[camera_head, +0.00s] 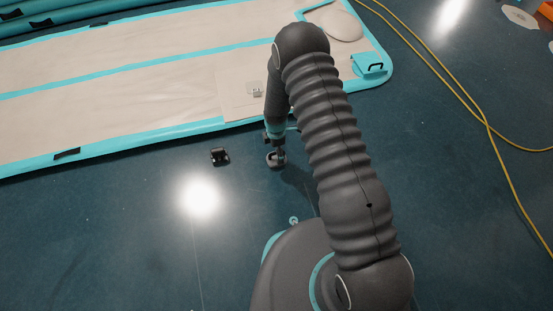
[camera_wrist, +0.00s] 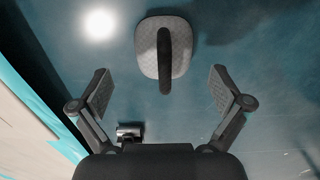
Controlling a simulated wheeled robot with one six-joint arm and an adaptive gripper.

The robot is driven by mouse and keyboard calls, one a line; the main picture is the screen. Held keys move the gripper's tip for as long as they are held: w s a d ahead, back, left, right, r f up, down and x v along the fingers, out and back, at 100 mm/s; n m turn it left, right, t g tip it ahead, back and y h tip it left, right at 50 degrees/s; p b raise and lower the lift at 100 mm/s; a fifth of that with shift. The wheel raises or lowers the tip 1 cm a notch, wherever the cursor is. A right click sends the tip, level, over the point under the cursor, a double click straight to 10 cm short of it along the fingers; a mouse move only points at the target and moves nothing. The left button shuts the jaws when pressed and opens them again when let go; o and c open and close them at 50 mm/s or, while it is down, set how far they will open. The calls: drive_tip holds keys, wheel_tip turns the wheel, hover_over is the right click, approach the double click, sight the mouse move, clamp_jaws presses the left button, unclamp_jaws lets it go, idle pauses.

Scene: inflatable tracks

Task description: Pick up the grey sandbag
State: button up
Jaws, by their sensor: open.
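The grey sandbag (camera_wrist: 150,55) lies on the dark floor at the top middle of the wrist view. It is a rounded grey pad with a dark strap handle across it. In the head view it appears as a small grey shape (camera_head: 276,162) close below the end of my arm. My gripper (camera_wrist: 160,80) is open and empty, its fingers spread wide on either side. The sandbag's handle end shows between the fingertips, and most of the pad lies beyond them. In the head view my gripper (camera_head: 277,139) is small and partly hidden by my arm.
A small black object (camera_head: 220,156) lies on the floor left of the sandbag; it also shows near my gripper's base in the wrist view (camera_wrist: 130,132). A beige inflatable track (camera_head: 120,90) with turquoise edges lies behind. A yellow cable (camera_head: 460,95) runs at right.

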drive_tip(key=f, duration=0.4)
drive_tip(key=shift+s+d+f+b, duration=0.1)
drive_tip(key=shift+s+f+b, duration=0.1)
drive_tip(key=shift+f+b, duration=0.15)
drive_tip(key=c, duration=1.7)
